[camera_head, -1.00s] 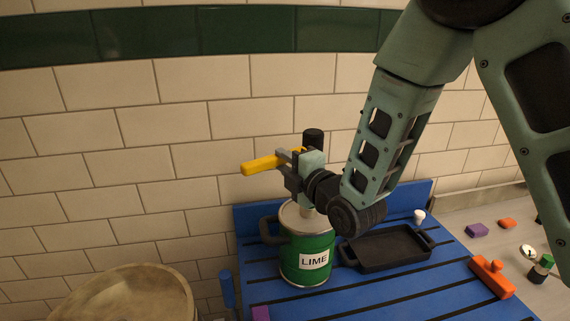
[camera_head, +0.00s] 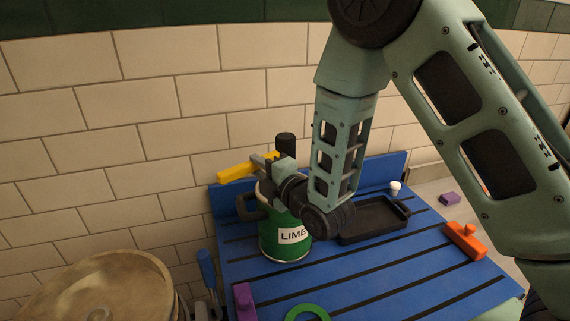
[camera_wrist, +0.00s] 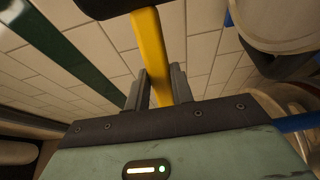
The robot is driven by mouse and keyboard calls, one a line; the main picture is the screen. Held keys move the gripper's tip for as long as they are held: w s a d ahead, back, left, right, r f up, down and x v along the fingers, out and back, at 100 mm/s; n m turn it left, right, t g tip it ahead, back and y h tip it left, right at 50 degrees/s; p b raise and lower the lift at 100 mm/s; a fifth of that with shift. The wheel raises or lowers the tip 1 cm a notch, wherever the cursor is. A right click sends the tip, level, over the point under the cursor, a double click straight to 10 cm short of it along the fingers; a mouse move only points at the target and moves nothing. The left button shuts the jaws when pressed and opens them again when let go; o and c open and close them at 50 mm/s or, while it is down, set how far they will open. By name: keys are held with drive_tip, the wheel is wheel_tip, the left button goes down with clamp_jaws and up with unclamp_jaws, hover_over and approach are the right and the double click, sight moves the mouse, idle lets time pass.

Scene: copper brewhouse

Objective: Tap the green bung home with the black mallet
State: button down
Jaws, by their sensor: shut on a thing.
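The mallet has a yellow handle (camera_head: 236,170) and a black head (camera_head: 286,143). My gripper (camera_head: 268,165) is shut on the yellow handle and holds the mallet above and behind the green LIME canister. In the wrist view the handle (camera_wrist: 152,50) runs up between the two fingers (camera_wrist: 158,90) to the black head at the top edge. I cannot make out the green bung in the current views. A green ring (camera_head: 307,312) lies at the bottom edge of the head view, partly cut off.
The green LIME canister (camera_head: 270,240) stands on the blue slatted table (camera_head: 350,282). A black tray (camera_head: 373,222), a small white piece (camera_head: 395,187), an orange piece (camera_head: 465,241) and a purple piece (camera_head: 244,297) are also on it. A round wooden vessel (camera_head: 95,290) stands left. A tiled wall is behind.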

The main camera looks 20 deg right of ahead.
wheel_tip(320, 180, up, 6)
drive_tip(key=shift+r, duration=0.15)
drive_tip(key=shift+f+b, duration=0.65)
drive_tip(key=shift+b, duration=0.3)
wheel_tip(320, 180, down, 6)
drive_tip(key=shift+s+r, duration=0.1)
drive_tip(key=shift+s, duration=0.05)
wheel_tip(320, 180, up, 6)
drive_tip(key=shift+f, duration=0.15)
